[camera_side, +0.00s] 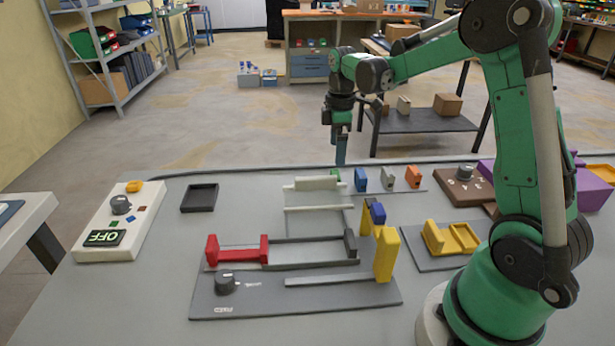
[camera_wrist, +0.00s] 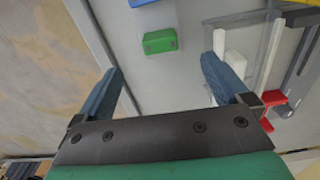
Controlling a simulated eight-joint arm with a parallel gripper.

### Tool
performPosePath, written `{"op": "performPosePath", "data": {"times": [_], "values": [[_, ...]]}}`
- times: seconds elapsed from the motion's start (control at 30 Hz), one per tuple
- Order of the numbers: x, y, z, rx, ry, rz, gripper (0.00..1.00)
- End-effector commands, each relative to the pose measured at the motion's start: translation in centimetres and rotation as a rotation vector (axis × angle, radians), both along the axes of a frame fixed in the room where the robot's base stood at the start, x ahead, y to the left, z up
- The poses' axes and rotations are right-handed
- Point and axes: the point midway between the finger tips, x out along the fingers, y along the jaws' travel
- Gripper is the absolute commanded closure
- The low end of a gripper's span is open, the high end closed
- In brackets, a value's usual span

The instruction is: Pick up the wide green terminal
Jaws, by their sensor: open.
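A green terminal (camera_side: 335,175) stands at the left end of a row of small terminals at the back of the table, partly hidden by my gripper in the side view. In the wrist view the green terminal (camera_wrist: 160,41) lies beyond the fingertips, between their lines. My gripper (camera_side: 340,158) points down above the table's back edge, close to the green terminal in the picture. In the wrist view my gripper (camera_wrist: 161,72) has its two blue fingers spread, with nothing between them.
Blue (camera_side: 361,179), grey (camera_side: 387,178) and orange (camera_side: 413,176) terminals stand to the right of the green one. A grey fixture board (camera_side: 215,300) with a red block (camera_side: 237,250) and a yellow block (camera_side: 386,255) lies in front. A black tray (camera_side: 199,198) is at left.

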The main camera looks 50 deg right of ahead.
Motion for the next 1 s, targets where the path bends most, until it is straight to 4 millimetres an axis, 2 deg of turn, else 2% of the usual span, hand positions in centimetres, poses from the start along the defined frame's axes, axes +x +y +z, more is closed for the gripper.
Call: {"op": "performPosePath", "data": {"times": [0.1,0.53,0.7,0.9,0.93,1.0], "values": [[0.0,0.0,-2.0,-0.001,-0.001,0.0,0.05],[0.0,0.0,-7.2,0.0,-0.001,-0.001,0.05],[0.0,0.0,-8.2,0.0,-0.001,-0.001,0.05],[0.0,0.0,-8.3,0.0,-0.001,-0.001,0.05],[0.0,0.0,-8.2,0.0,-0.001,-0.001,0.08],[0.0,0.0,-8.2,0.0,-0.001,-0.001,0.28]]}}
